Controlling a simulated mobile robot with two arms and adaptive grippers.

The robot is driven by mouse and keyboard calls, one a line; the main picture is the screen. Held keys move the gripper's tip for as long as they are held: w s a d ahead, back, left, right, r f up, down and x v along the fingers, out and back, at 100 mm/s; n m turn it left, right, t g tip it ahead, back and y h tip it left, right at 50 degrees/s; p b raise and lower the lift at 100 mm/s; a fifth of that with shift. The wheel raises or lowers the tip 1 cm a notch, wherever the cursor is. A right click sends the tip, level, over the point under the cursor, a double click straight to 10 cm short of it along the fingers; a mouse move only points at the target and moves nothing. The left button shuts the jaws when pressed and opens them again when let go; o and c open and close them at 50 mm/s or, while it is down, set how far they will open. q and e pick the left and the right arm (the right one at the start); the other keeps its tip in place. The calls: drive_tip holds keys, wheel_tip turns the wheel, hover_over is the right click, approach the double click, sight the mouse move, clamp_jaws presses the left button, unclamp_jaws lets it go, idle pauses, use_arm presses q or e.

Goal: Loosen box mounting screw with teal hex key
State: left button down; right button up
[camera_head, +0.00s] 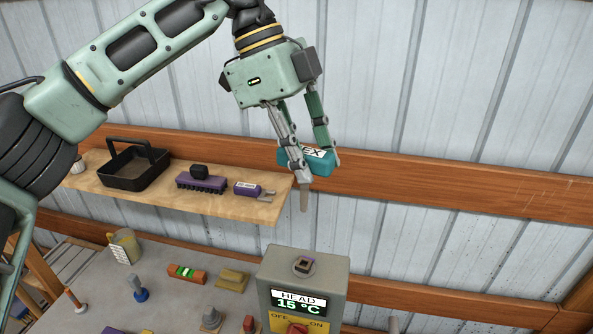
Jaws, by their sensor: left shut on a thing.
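My left gripper (310,168) is shut on the teal hex key (321,164), which has a white label reading "EX" in part. The key's grey shaft (304,198) points down. The key is held in the air above the grey box (330,270), with its tip apart from the box. The box has a display reading "HEAD 15 °C" and a red knob marked OFF and ON. A small dark square piece (304,265) sits on the box's top; I cannot tell if it is the mounting screw. My right gripper is not in view.
A wooden shelf (225,204) at left holds a black caddy (134,166), a purple brush (201,181) and a purple tool (250,190).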

use_arm(q)
drive_tip(key=shift+r, duration=0.25)
drive_tip(key=shift+s+r, duration=0.1)
drive_tip(key=shift+s, duration=0.25)
drive_tip(key=shift+s+r, duration=0.1)
drive_tip(key=shift+s, duration=0.15)
drive_tip(key=shift+w+f+b, duration=0.3)
drive_tip(key=shift+f+b, duration=0.05)
drive_tip(key=shift+f, duration=0.1)
drive_tip(key=shift+f+b, duration=0.55)
drive_tip(key=shift+f, duration=0.15)
drive_tip(key=shift+f+b, duration=0.3)
drive_tip(key=shift+f, duration=0.1)
wheel_tip(320, 180, down, 9)
drive_tip(key=b, duration=0.6)
drive_tip(key=shift+b, duration=0.3)
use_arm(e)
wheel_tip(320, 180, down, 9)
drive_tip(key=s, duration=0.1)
